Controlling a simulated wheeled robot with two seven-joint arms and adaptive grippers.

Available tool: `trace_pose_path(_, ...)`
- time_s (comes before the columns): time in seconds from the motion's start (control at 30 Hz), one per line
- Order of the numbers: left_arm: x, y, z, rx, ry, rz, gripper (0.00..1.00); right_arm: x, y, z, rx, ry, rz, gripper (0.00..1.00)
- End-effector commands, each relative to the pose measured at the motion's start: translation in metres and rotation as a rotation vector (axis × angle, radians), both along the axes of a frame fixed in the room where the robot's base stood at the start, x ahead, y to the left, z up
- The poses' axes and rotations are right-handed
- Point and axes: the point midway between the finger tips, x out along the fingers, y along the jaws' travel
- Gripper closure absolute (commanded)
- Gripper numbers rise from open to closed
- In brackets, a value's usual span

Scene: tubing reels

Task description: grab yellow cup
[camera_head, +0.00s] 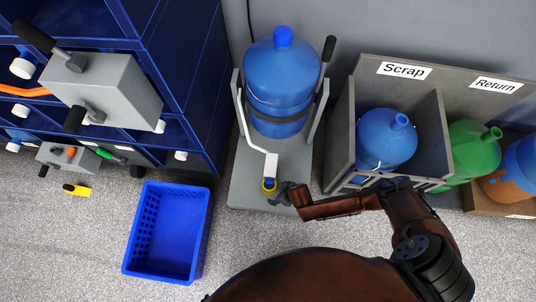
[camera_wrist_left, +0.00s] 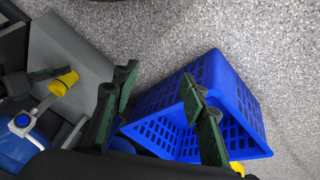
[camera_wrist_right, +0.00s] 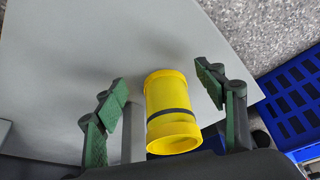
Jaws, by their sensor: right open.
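My right gripper (camera_head: 283,193) is open just right of the cup. In the right wrist view the cup (camera_wrist_right: 168,100) shows between the spread green fingers (camera_wrist_right: 163,78), with clear gaps on both sides. The left wrist view also shows the cup (camera_wrist_left: 62,83) at the left. My left gripper (camera_wrist_left: 160,85) is open and empty, with the blue crate beyond its fingers; it is not in the head view.
A blue crate (camera_head: 150,230) stands on the floor left of the grey base plate (camera_head: 240,190). A grey Scrap bin (camera_head: 343,125) with a blue bottle stands to the right, beside a green bottle (camera_head: 474,148). A blue shelf (camera_head: 180,80) is at the left.

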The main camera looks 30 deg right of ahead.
Motion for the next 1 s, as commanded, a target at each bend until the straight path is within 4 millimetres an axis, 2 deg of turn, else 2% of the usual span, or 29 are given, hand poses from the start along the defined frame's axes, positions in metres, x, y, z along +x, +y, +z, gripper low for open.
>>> trace_pose_path(0.27, 0.021, -0.019, -0.032, -0.059, -0.120, 0.032, 0.60, 0.044, 0.021, -0.004, 0.000, -0.001, 0.003, 0.36)
trace_pose_path(0.47, 0.025, -0.013, -0.048, -0.042, -0.182, 0.033, 0.60, 0.045, 0.020, -0.012, 0.000, 0.001, 0.000, 0.36)
trace_pose_path(0.8, 0.027, -0.012, -0.048, -0.039, -0.200, 0.035, 0.60, 0.047, 0.021, -0.010, 0.000, -0.002, 0.001, 0.36)
trace_pose_path(1.0, 0.027, -0.012, -0.048, -0.039, -0.200, 0.035, 0.60, 0.047, 0.021, -0.010, -0.001, -0.001, 0.001, 0.50)
